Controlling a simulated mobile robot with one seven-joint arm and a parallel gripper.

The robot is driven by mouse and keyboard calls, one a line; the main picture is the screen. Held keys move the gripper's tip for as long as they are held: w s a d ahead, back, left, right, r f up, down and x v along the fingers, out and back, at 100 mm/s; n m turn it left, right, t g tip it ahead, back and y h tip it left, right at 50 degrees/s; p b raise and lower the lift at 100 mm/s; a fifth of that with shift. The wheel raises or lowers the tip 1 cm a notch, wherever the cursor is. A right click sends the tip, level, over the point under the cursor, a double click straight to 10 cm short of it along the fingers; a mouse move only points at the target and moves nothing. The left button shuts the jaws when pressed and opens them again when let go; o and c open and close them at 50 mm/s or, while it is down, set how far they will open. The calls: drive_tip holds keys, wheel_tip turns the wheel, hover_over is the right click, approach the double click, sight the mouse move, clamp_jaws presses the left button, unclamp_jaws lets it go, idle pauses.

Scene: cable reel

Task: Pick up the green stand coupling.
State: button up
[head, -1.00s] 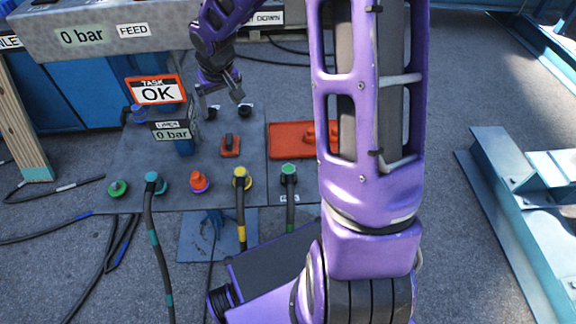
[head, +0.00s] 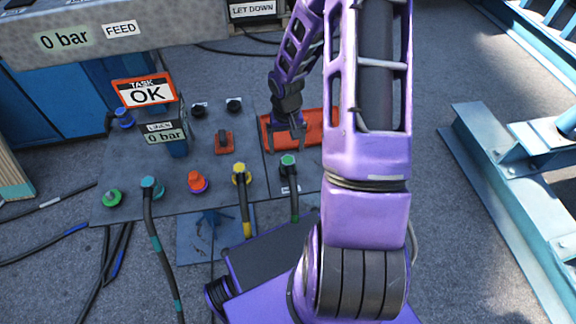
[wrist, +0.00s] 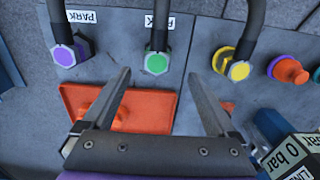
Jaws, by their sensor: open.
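The green coupling (head: 288,160) sits on the grey panel at the front right, with a black hose running from it toward me. In the wrist view the green coupling (wrist: 156,63) is near the top middle, beside a PARK label. A second green fitting (head: 112,197), without a hose, sits at the panel's left end; I cannot tell from a label which is the stand one. My gripper (head: 286,143) is open and empty, just behind the hosed coupling in the head view. In the wrist view the fingers (wrist: 158,80) point toward it, one on each side.
An orange tray (wrist: 152,108) lies under the gripper. A yellow coupling (head: 240,173) and a purple one (wrist: 66,54) flank the green one, each with a hose. An orange-red knob (head: 196,181) and a teal coupling (head: 150,188) are further left.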

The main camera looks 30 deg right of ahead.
sight(288, 161)
drive_tip(key=f, duration=0.8)
drive_tip(key=shift+w+d+f+b, duration=0.1)
drive_tip(key=shift+d+f+b, duration=0.15)
drive_tip(key=shift+f+b, duration=0.15)
drive_tip(key=shift+c, duration=0.3)
drive_tip(key=shift+r, duration=0.1)
clamp_jaws()
